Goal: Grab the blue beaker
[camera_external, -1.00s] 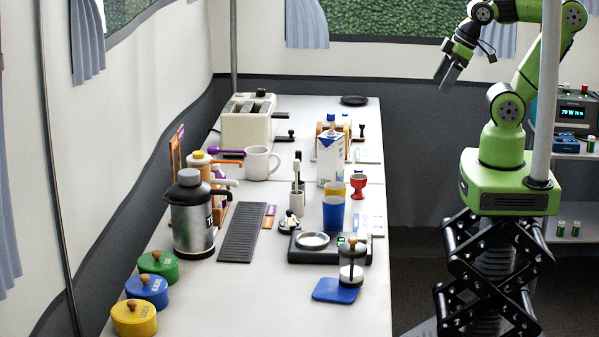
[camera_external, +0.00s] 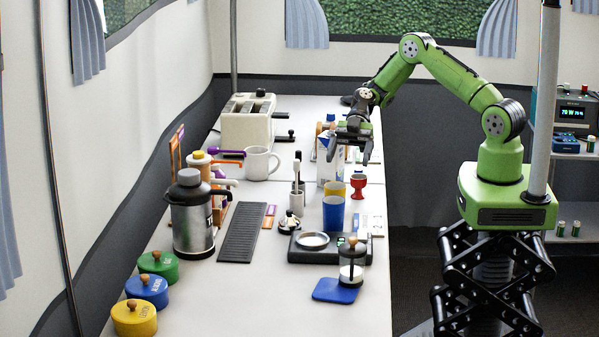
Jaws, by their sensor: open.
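The blue beaker (camera_external: 333,214) stands upright on the white counter, right of centre. A yellow cup (camera_external: 334,188) stands just behind it and is partly hidden by it. My gripper (camera_external: 349,158) is open and empty, above the counter, higher in the picture than the beaker and a little to its right. Its fingers point down, in front of the milk carton, and are apart from the beaker.
A scale (camera_external: 305,252) and a small French press (camera_external: 351,265) stand in front. The milk carton (camera_external: 325,172) stands behind.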

